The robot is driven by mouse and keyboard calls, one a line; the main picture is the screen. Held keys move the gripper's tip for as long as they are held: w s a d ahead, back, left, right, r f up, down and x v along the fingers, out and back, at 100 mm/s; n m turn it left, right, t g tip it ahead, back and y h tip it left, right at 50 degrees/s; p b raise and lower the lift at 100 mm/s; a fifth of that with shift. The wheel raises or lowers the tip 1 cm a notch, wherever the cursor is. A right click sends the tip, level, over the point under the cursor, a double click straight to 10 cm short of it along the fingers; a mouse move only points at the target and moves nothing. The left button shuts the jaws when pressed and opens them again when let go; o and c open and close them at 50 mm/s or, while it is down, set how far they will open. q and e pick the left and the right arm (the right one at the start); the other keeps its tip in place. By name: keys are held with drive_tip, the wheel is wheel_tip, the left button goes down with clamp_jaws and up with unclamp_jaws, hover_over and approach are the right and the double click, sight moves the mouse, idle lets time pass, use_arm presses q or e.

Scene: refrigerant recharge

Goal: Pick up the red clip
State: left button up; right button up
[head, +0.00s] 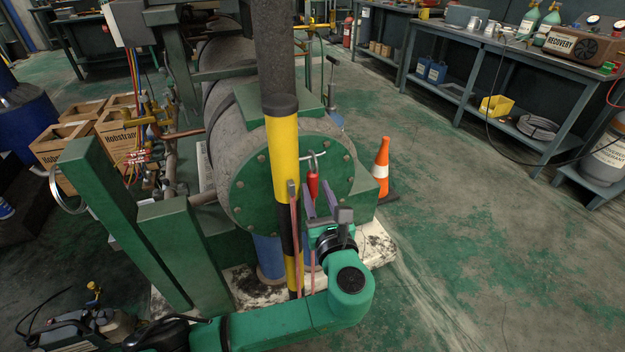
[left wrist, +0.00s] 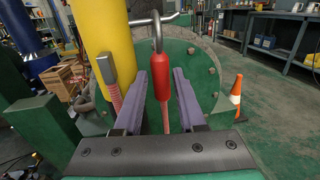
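The red clip (head: 313,185) hangs upright from a metal hook in front of the green round end plate of the tank. In the left wrist view the red clip (left wrist: 160,84) has a grey metal loop on top and a pinkish strap below. My left gripper (head: 319,198) is open in front of the plate. In the left wrist view its two purple-grey fingers (left wrist: 159,82) stand on either side of the clip, with a visible gap on each side. My right gripper is not in view.
A yellow and black post (head: 284,160) stands close left of the clip. A grey clip-like piece with a reddish strap (left wrist: 117,70) is beside it. An orange cone (head: 381,165) stands right of the tank. The floor further right is clear up to the workbench (head: 470,45).

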use_arm(q)
drive_tip(key=shift+x, duration=0.95)
drive_tip(key=shift+c, duration=0.6)
clamp_jaws()
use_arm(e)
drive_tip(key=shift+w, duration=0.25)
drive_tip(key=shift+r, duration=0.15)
